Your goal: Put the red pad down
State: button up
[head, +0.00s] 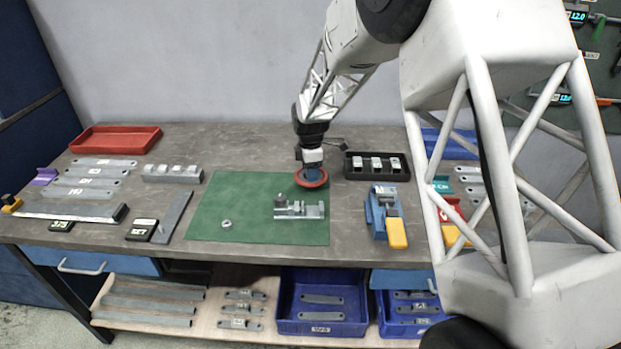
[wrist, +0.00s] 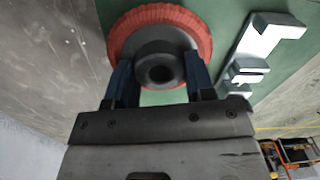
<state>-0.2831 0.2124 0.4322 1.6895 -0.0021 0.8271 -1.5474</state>
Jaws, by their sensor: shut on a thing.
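The red pad (head: 312,181) is a round red disc with a dark round hub, seen at the back right of the green mat (head: 230,208). In the wrist view the red pad (wrist: 134,22) fills the top middle, with its hub between two blue fingers. My gripper (head: 311,165) is shut on the pad's hub and points down. It also shows in the wrist view (wrist: 158,78). The pad is over or on the mat near its right edge; I cannot tell whether it touches. Its underside is hidden.
A grey metal fixture (head: 300,210) lies on the mat just in front of the pad, and a small nut-like ring (head: 226,224) lies front left. A black tray (head: 352,174) stands close right, and a blue and yellow tool (head: 385,214) lies right. The mat's left half is mostly clear.

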jog(key=shift+f, duration=1.65)
jog(key=shift+f, duration=0.1)
jog(key=o, duration=1)
jog(key=shift+c, duration=0.2)
notch_tip(320, 180, up, 12)
jog(key=shift+w+f, duration=0.1)
jog(key=shift+f, duration=0.15)
jog(key=shift+r, duration=0.35)
